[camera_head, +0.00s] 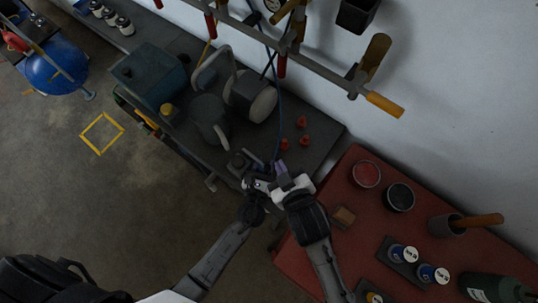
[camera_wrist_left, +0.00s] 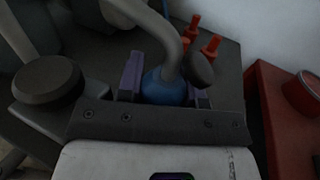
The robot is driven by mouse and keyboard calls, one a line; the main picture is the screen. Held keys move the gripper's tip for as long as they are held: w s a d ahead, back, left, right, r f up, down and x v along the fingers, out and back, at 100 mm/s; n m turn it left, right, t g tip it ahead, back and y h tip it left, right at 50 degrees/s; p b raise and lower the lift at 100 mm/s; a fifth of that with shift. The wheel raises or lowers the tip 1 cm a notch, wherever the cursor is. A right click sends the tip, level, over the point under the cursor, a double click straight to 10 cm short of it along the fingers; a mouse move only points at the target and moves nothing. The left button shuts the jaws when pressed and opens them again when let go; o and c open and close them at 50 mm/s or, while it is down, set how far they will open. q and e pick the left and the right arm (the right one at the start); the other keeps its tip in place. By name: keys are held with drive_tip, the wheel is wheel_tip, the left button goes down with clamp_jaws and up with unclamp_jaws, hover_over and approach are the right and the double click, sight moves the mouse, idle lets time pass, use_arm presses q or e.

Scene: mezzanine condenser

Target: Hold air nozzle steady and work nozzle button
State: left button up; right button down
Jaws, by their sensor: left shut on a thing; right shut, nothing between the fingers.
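My left gripper (camera_wrist_left: 163,80) has its two purple fingers on either side of the blue air nozzle (camera_wrist_left: 165,90) in the left wrist view, and is shut on it. A grey curved piece comes down in front of the nozzle and hides part of it. A dark rounded part (camera_wrist_left: 201,70) shows just right of that piece; I cannot tell whether it is the button. In the head view both hands are close together at the grey bench's front right corner. My right gripper (camera_head: 281,172) is shut and empty there. The nozzle is mostly hidden by the hands.
A blue hose (camera_head: 279,100) runs down to the hands. A red table (camera_head: 345,170) with cups and cans stands right. A clamp rail (camera_head: 325,73) crosses above.

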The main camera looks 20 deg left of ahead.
use_arm(q)
drive_tip(key=o, duration=1.1)
drive_tip(key=shift+s, duration=0.1)
